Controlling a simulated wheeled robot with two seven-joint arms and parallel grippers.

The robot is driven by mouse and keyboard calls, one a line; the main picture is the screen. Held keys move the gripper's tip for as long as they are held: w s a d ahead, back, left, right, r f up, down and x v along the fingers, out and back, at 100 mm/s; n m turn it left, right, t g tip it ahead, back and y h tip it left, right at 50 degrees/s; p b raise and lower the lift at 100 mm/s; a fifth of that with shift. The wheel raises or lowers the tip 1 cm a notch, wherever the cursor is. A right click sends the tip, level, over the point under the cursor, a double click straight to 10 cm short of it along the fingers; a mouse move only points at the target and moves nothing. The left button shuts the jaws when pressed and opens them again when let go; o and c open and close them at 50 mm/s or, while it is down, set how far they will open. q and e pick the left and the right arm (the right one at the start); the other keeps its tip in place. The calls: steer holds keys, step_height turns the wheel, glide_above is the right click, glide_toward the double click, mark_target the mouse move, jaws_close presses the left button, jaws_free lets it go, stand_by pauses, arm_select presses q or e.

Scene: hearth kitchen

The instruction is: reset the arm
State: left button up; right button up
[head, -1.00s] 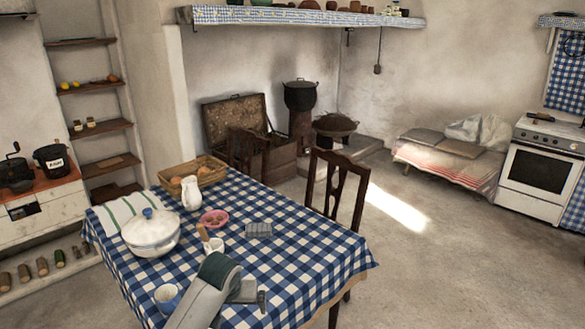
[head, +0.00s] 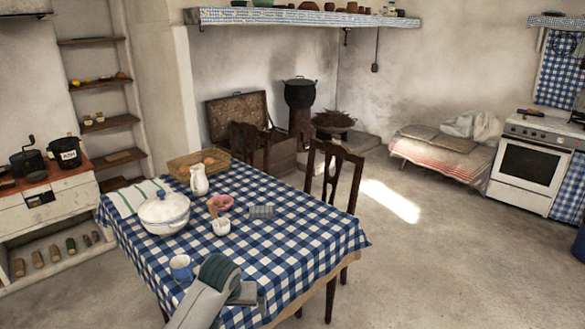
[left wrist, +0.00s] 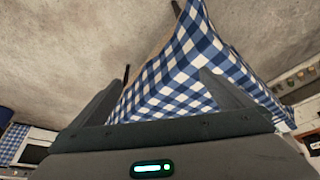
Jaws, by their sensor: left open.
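My left arm comes in from the bottom of the head view. The gripper holds nothing. My right gripper is in neither view.
A chair (head: 333,180) is at the far side. The floor at right is clear.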

arm_select(q)
steer(key=s+a+f+g+b, duration=0.15)
steer(key=s+f, duration=0.55)
steer(key=f, duration=0.7)
steer(key=s+a+f, duration=0.3)
steer(key=s+f, duration=0.3)
steer(key=f, duration=0.7)
steer(key=s+a+f+g+b, duration=0.15)
steer(key=s+f, duration=0.55)
steer(key=f, duration=0.7)
steer(key=s+a+f, duration=0.1)
steer(key=s+f, duration=0.5)
steer(key=s, duration=0.7)
steer(key=s+a+f+m, duration=0.1)
steer(key=s+f, duration=0.4)
steer(key=s, duration=0.9)
steer(key=s+a+f+m, duration=0.1)
steer(key=s+f, duration=0.5)
steer(key=s, duration=0.8)
steer(key=shift+a+f+g+b, duration=0.3)
steer(key=shift+a+f+b, duration=0.1)
steer(key=shift+a, duration=0.45)
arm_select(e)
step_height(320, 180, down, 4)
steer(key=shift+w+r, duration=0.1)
